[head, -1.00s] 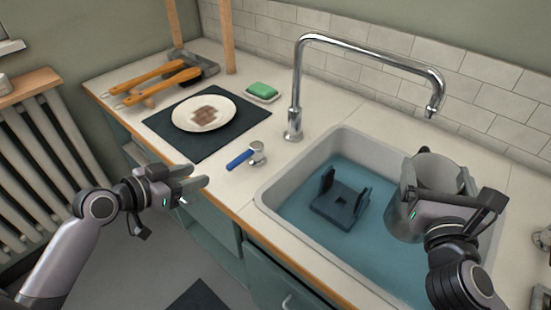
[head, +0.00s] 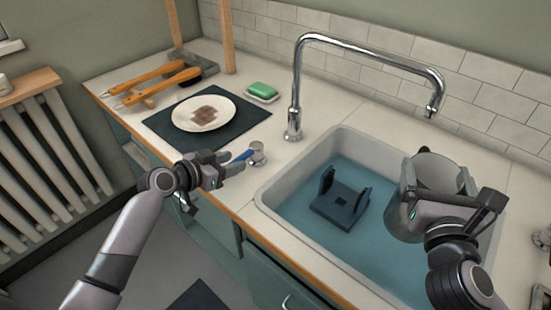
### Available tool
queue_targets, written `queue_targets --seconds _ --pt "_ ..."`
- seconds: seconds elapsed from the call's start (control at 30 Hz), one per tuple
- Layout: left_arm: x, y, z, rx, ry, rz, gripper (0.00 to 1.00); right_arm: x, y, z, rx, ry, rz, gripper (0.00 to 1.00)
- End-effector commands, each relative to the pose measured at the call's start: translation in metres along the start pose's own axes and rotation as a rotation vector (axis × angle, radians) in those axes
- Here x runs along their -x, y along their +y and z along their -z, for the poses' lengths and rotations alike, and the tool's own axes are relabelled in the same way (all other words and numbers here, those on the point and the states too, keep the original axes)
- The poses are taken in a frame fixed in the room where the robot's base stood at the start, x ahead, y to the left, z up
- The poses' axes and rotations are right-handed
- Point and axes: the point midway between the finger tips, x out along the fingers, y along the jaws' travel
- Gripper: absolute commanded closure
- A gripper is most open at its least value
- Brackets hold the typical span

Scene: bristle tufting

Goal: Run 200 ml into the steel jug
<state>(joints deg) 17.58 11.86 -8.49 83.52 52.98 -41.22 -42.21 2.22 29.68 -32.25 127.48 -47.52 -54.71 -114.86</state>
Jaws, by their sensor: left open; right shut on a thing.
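The steel jug (head: 437,174) is upright over the right part of the sink, its open top below the spout end (head: 431,112) of the tall chrome tap (head: 296,90). My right gripper (head: 432,195) is shut on the jug and hides part of its front. A chrome valve (head: 258,149) with a blue lever (head: 243,157) stands on the counter left of the tap base. My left gripper (head: 238,166) is open at the blue lever and partly covers it; I cannot tell whether they touch. No stream shows at the spout. The jug's inside level is not visible.
The sink (head: 276,190) has a blue basin with a dark bracket-like stand (head: 340,205) in it. A plate (head: 204,113) on a dark mat (head: 158,124), a green soap (head: 262,89) and orange-handled tools (head: 150,80) occupy the counter's left part.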

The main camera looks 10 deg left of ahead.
Motion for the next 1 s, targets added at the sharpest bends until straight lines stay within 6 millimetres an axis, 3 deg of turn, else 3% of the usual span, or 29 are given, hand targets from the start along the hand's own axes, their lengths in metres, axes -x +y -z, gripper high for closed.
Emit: queue_targets --seconds 0.33,0.37,0.5,1.0 --pt "-0.0034 0.0 0.0004 0.0 0.0 0.0 0.55 -0.0001 0.0 -0.0013 0.0 -0.003 0.0 0.72" --pt "-0.0034 0.0 0.0003 0.0 0.0 0.0 0.59 -0.0001 0.0 -0.0013 0.0 -0.003 0.0 0.72" --pt "-0.0032 0.0 0.0002 0.0 0.0 0.0 1.0 -0.0001 0.0 -0.0013 0.0 -0.003 0.0 0.72" --pt "-0.005 -0.0051 -0.0008 -0.028 -0.007 -0.06 1.0 -0.0001 0.0 -0.0013 0.0 -0.003 0.0 0.72"
